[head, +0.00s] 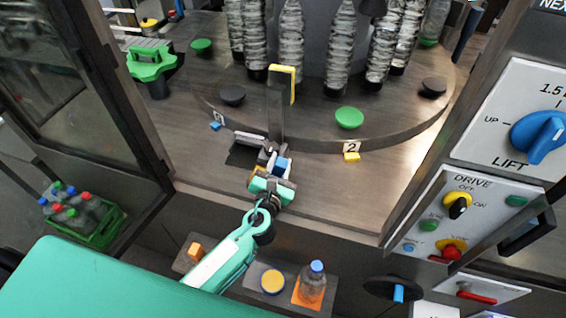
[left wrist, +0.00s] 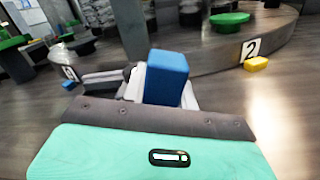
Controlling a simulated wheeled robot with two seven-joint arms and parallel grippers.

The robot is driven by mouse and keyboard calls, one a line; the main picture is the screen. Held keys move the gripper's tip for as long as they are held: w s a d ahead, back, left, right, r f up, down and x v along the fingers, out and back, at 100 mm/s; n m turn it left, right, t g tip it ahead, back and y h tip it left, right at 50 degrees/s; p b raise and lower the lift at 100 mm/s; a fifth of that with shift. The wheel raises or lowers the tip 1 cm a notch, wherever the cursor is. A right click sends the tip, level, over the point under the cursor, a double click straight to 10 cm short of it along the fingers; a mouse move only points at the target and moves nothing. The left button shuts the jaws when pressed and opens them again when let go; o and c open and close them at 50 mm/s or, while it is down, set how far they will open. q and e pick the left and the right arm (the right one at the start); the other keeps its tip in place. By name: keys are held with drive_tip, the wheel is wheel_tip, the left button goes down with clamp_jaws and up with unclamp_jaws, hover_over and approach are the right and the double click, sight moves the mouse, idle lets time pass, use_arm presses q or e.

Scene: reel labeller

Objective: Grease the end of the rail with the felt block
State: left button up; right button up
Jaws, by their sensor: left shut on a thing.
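My left gripper (head: 275,165) is over the deck in front of the round table. It is shut on a blue block, which looks like the felt block (head: 281,165); in the left wrist view the block (left wrist: 167,77) stands up between the fingers. A short grey bar, likely the rail (head: 250,138), lies just beyond the gripper and also shows in the left wrist view (left wrist: 104,79). The block is close to the bar's near end; I cannot tell whether they touch. My right gripper is not in view.
A dark upright plate with a yellow edge (head: 284,84) stands behind the bar. The round table (head: 300,128) carries bottles and green and black discs. Control panels are right.

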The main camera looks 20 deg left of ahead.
use_arm(q)
drive_tip(key=shift+w+a+p, duration=0.1)
drive_tip(key=shift+a+p, duration=0.3)
drive_tip(key=shift+a, duration=2.9)
drive_tip(key=shift+r, duration=0.1)
drive_tip(key=shift+d+p, duration=0.5)
drive_tip(key=shift+d, duration=3.35)
drive_tip(key=shift+r+p, duration=1.95)
drive_tip(key=shift+r, duration=0.95)
drive_tip(key=shift+r, duration=1.5)
